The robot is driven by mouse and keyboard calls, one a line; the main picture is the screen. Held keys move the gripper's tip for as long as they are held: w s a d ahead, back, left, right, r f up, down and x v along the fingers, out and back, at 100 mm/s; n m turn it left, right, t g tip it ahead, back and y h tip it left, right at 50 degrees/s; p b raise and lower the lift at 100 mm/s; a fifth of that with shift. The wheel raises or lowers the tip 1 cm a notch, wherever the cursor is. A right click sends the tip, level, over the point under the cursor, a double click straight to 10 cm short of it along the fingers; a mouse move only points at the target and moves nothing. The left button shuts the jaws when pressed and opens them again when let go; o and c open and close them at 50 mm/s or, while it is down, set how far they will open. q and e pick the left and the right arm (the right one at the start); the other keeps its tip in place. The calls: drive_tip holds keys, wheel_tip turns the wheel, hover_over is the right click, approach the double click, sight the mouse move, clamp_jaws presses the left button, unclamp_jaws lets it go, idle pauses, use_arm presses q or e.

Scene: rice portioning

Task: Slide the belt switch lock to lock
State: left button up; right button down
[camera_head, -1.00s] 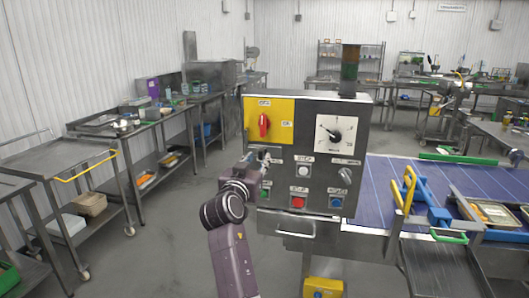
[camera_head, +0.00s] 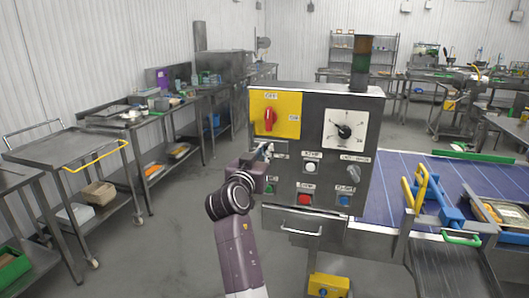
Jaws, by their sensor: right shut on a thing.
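The control panel (camera_head: 310,110) is a dark metal box with a red rotary switch (camera_head: 269,119) on a yellow plate in its upper left. My right gripper (camera_head: 265,153) is at the panel's left side, just below the yellow plate. It is shut on a small part there, apparently the belt switch lock, which the gripper mostly hides. I cannot tell the lock's position. A white button, a red button (camera_head: 305,199), a blue button (camera_head: 344,201) and a grey knob (camera_head: 354,174) sit to the right. My left gripper is not in view.
A round dial (camera_head: 344,131) is at the panel's upper right, and a signal lamp (camera_head: 361,62) stands on top. A blue conveyor belt (camera_head: 390,185) runs to the right. A steel cart (camera_head: 60,150) and benches stand left, with open floor between.

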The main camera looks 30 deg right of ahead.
drive_tip(key=s+d, duration=0.2)
drive_tip(key=s, duration=0.1)
drive_tip(key=shift+d+f+p, duration=0.1)
drive_tip(key=shift+d+p, duration=0.2)
drive_tip(key=shift+d, duration=0.05)
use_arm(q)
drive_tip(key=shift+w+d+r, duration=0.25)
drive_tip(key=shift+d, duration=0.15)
use_arm(e)
drive_tip(key=shift+w, duration=0.1)
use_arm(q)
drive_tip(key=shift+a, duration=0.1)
use_arm(e)
drive_tip(key=c, duration=2.2)
unclamp_jaws()
drive_tip(key=shift+c, duration=0.2)
drive_tip(key=shift+o, duration=1.4)
drive_tip(key=shift+d+f, duration=0.1)
drive_tip(key=shift+d, duration=0.1)
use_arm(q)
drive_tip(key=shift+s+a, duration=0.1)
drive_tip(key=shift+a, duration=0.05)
use_arm(e)
drive_tip(key=shift+a, duration=0.15)
drive_tip(key=shift+a, duration=0.1)
